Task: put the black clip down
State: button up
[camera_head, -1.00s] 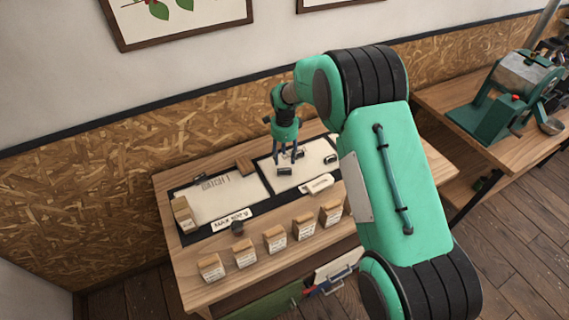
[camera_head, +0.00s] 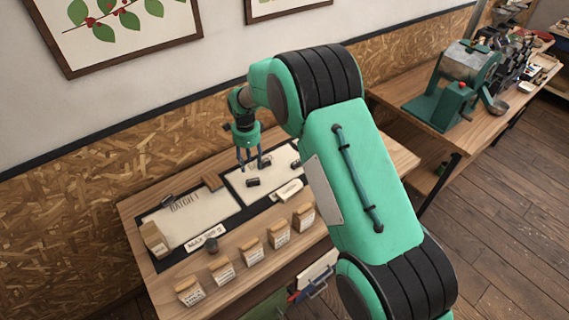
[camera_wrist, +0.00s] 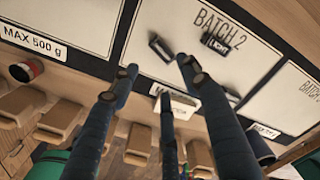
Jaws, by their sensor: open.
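A small black clip (camera_head: 253,183) lies on the pale right-hand panel of the bench mat. In the wrist view the black clip (camera_wrist: 158,47) rests on the panel marked BATCH 2, left of a second dark piece with a LIGHT label (camera_wrist: 216,42). My gripper (camera_head: 249,166) is over this panel, fingers pointing down and spread. In the wrist view my gripper (camera_wrist: 158,75) has nothing between its fingers, and the clip lies apart from the fingertips in the picture.
Several kraft bags (camera_head: 252,251) stand along the bench front. A dark round pot (camera_head: 211,245) stands near the MAX 500 g label (camera_head: 205,239). The left panel (camera_head: 190,215) is mostly clear.

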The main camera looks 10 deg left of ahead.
jog(key=s+d+r+n+t, duration=0.1)
jog(key=s+d+r+n, duration=0.15)
jog(key=d+r, duration=0.9)
jog(key=s+d+r+n+t, duration=0.1)
jog(key=s+d+r+n, duration=0.15)
jog(key=d+r, duration=0.9)
jog(key=s+d+r+n+t, duration=0.1)
jog(key=s+d+r+n, duration=0.1)
jog(key=s+d+r, duration=0.7)
jog(key=s+d+r+n+t, duration=0.1)
jog(key=s+d+r+n, duration=0.2)
jog(key=s+d+r, duration=0.6)
jog(key=s+d+f+n, duration=0.1)
jog(key=s+d+f, duration=0.1)
jog(key=s, duration=0.7)
jog(key=s+d+f+n+t, duration=0.1)
jog(key=s+d+f+n, duration=0.1)
jog(key=s, duration=0.7)
jog(key=shift+d+f+n+t, duration=0.3)
jog(key=shift+d, duration=0.25)
